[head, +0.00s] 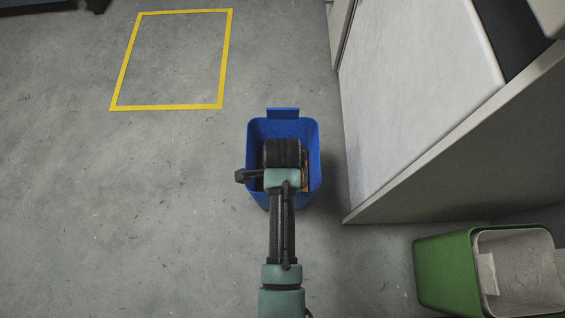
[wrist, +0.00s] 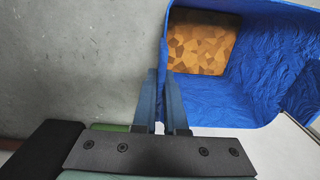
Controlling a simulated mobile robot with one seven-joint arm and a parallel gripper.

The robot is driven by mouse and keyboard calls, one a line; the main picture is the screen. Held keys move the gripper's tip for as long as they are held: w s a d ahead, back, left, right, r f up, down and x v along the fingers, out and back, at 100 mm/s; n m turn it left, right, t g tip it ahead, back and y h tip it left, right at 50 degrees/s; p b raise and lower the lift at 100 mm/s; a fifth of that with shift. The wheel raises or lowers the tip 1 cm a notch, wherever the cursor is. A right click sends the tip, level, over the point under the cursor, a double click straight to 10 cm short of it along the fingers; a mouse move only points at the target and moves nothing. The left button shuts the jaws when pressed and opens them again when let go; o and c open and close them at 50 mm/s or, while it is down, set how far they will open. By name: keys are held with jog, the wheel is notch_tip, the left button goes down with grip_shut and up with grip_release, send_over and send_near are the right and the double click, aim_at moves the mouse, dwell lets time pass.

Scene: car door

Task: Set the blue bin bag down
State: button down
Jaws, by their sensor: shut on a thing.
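The blue bin bag (head: 256,140) is a blue, open-topped container shape under my arm in the head view, with a flat tab at its far rim. In the wrist view the blue bin bag (wrist: 270,70) shows a wrinkled inside, with a brown patterned thing (wrist: 203,47) at the bottom. My gripper (wrist: 166,88) is shut on the blue wall at its edge, one finger on each side. In the head view my arm hides the fingers and part of the bag. I cannot tell whether its base touches the floor.
A yellow taped outline (head: 225,62) marks bare floor at the upper left. A pale cabinet-like block (head: 410,90) stands close on the right. A green bin (head: 445,270) with a beige liner stands at the lower right. The grey floor (head: 120,200) on the left is clear.

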jog(key=c, duration=1)
grip_release()
jog(key=shift+f, duration=0.1)
notch_tip(320, 180, up, 12)
jog(key=p, duration=0.6)
jog(key=shift+r, duration=0.2)
